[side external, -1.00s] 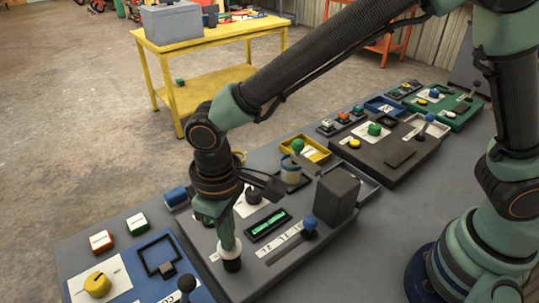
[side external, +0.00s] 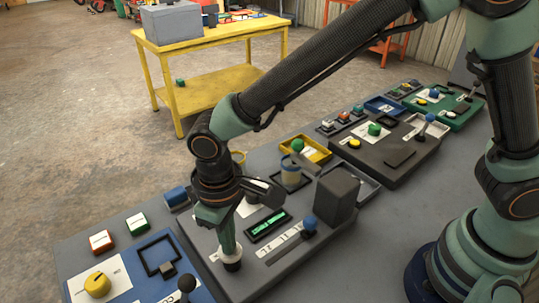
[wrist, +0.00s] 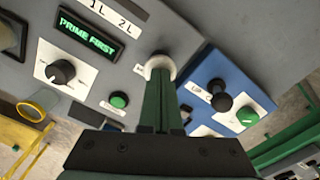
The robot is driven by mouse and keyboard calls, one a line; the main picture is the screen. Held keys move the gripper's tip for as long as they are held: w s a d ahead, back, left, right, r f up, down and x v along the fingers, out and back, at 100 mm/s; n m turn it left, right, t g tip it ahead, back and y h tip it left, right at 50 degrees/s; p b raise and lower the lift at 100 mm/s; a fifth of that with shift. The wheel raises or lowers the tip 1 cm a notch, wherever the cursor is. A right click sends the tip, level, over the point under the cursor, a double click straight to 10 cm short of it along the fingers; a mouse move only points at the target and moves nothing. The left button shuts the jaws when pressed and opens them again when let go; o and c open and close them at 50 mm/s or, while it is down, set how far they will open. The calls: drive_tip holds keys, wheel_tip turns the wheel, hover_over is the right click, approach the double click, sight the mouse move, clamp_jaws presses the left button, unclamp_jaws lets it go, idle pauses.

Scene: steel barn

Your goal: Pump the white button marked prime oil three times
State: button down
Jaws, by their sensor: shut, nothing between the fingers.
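The white button (side external: 232,265) is a round cap on the grey panel, directly under my gripper (side external: 230,250). In the wrist view the white cap (wrist: 152,72) shows around my gripper's tips (wrist: 160,62), which cover its middle. My gripper is shut with nothing held, points down and appears to touch the cap. The cap sits low, with little of its dark stem showing. Its label is mostly hidden by the fingers. The panel's display (wrist: 90,35) reads "PRIME FIRST" in green; it also shows in the side view (side external: 268,226).
A blue-knobbed lever (side external: 309,224) and a dark block (side external: 338,197) stand on the same panel. The wrist view shows a black dial (wrist: 60,71) and a green button (wrist: 119,100). A blue panel (side external: 197,287) with a black-knobbed lever (side external: 186,284) adjoins it.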

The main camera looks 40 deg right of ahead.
wheel_tip(320, 180, up, 8)
drive_tip(key=shift+f, duration=0.25)
idle(0.6)
idle(0.5)
drive_tip(key=w+d+r+m+t+y, duration=0.15)
drive_tip(key=d+r, duration=0.25)
drive_tip(key=d, duration=0.4)
drive_tip(key=w+d+r+m+t+h, duration=0.1)
drive_tip(key=d+r+m, duration=0.15)
drive_tip(key=d, duration=0.45)
drive_tip(key=s+d+r+m+t, duration=0.2)
drive_tip(key=s+d+t, duration=0.1)
drive_tip(key=d, duration=1.1)
drive_tip(key=shift+s+d+r, duration=0.15)
drive_tip(key=shift+s+d, duration=0.1)
drive_tip(key=shift+s, duration=0.25)
